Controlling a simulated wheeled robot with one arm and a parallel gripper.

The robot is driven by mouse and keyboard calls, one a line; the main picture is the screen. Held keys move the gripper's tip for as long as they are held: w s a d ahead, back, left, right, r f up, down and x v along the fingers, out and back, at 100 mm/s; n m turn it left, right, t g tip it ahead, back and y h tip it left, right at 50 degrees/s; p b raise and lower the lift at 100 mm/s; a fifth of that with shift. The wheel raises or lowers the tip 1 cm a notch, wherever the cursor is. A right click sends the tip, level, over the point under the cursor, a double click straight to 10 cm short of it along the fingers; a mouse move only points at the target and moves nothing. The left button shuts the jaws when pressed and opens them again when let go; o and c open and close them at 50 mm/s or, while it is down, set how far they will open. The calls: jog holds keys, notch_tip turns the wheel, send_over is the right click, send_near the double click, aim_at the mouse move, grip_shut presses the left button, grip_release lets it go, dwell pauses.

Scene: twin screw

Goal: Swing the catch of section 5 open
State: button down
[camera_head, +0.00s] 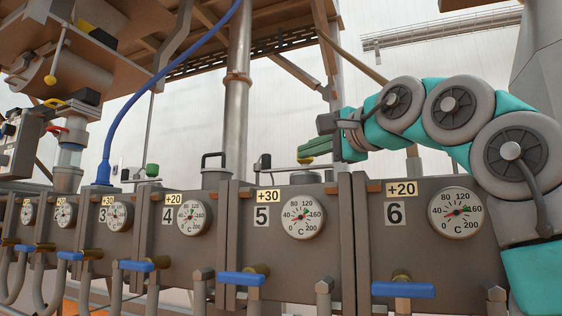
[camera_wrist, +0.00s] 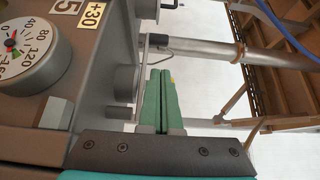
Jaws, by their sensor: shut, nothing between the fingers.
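Section 5 (camera_head: 270,250) is a grey block with a "5" label, a "+30" tag (camera_head: 268,196) and a round dial (camera_head: 303,217). In the wrist view its face shows sideways, with the dial (camera_wrist: 28,50) at the left. My gripper (camera_head: 302,150) is above section 5's top edge, its green fingers pointing left. In the wrist view the fingers (camera_wrist: 160,72) lie together, shut and empty. A bent wire piece (camera_wrist: 158,43) and grey round fittings (camera_wrist: 125,82) are near them. I cannot tell which part is the catch, or whether the fingers touch anything.
Section 6 (camera_head: 430,250) is to the right and section 4 (camera_head: 180,250) to the left. A black handle (camera_head: 212,156) stands on top near section 4. A vertical pipe (camera_head: 236,100) and a blue hose (camera_head: 135,100) rise behind. Blue levers (camera_head: 242,278) stick out below.

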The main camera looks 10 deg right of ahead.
aim_at(282, 169)
jog(key=p+x, duration=0.3)
jog(key=x, duration=0.6)
jog(key=shift+r, duration=0.1)
jog(key=shift+w+a, duration=0.15)
jog(key=shift+w, duration=0.3)
jog(key=shift+a+p, duration=0.1)
jog(key=shift+p, duration=0.25)
jog(key=shift+s+y, duration=0.15)
jog(key=shift+y, duration=0.15)
